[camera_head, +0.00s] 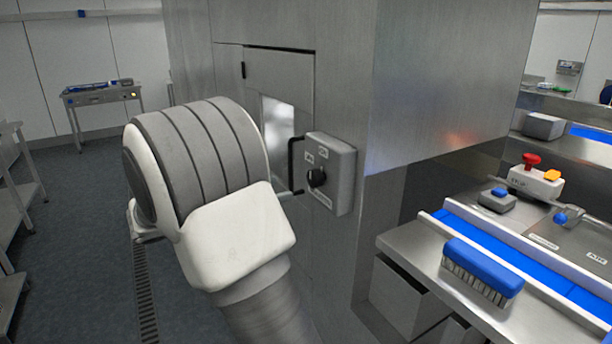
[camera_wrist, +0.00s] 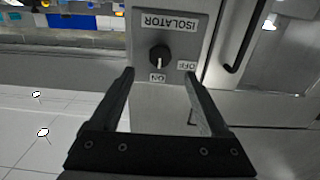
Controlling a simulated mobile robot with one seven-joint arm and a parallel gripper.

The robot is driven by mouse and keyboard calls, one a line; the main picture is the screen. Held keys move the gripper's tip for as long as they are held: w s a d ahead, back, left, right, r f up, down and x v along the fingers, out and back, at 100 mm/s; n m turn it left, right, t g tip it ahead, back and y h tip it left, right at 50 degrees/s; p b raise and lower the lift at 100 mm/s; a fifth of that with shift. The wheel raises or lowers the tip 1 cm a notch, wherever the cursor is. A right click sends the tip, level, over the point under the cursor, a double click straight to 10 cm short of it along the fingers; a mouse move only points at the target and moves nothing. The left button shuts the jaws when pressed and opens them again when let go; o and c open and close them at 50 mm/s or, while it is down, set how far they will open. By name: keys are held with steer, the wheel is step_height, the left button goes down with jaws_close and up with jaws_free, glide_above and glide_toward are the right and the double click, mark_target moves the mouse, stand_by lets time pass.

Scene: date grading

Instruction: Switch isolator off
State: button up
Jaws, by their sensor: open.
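The isolator is a grey box (camera_head: 340,165) on the steel cabinet wall, with a black rotary knob (camera_head: 316,178). In the wrist view the box (camera_wrist: 185,40) appears upside down, with ISOLATOR, ON and OFF labels. Its knob (camera_wrist: 159,54) has a white pointer mark directed at the ON label (camera_wrist: 158,77); the OFF label (camera_wrist: 187,66) is beside it. My gripper (camera_wrist: 160,75) is open and empty, its fingers apart and pointing towards the box, with the knob between and beyond the tips. No contact shows. In the head view my wrist hides most of the gripper.
A black handle (camera_head: 293,165) is mounted on the cabinet beside the box. At right, a bench holds a blue belt (camera_head: 510,265), a blue brush (camera_head: 482,268) and a control box with a red button (camera_head: 536,180). Open floor (camera_head: 90,230) lies at left.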

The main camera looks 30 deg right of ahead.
mark_target(311, 180)
steer(key=d+p, duration=0.1)
steer(key=d, duration=0.7)
steer(key=shift+s+d+p, duration=0.2)
steer(key=shift+p, duration=0.2)
jaws_close()
